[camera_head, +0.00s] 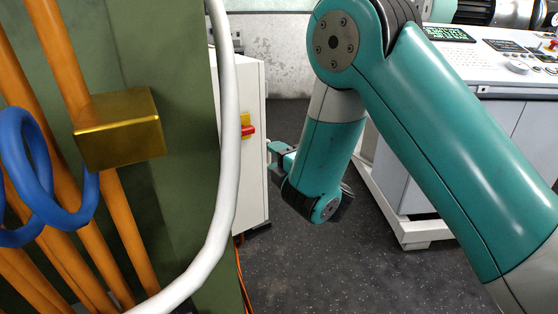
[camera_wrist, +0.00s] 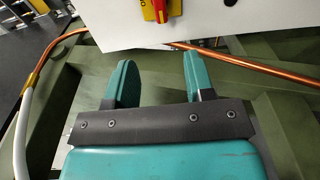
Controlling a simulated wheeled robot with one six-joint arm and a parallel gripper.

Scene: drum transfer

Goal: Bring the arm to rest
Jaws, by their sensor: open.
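My arm reaches in from the right in the head view, its forearm hanging down and bent at the wrist. My gripper (camera_wrist: 158,80) shows in the wrist view with its two teal fingers apart and nothing between them. In the head view only a part of it shows, at the left of the wrist, close to the white cabinet (camera_head: 252,130). In the wrist view the cabinet's white panel (camera_wrist: 225,20) lies beyond the fingertips. I cannot tell how wide the gap to it is.
A red and yellow switch (camera_head: 247,127) sits on the cabinet. A green machine (camera_head: 185,100) with orange pipes (camera_head: 120,220), a brass block (camera_head: 120,130), blue hose (camera_head: 40,160) and white hose (camera_head: 225,150) fills the left. A control console (camera_head: 500,70) stands at the right. Dark floor (camera_head: 310,270) is clear.

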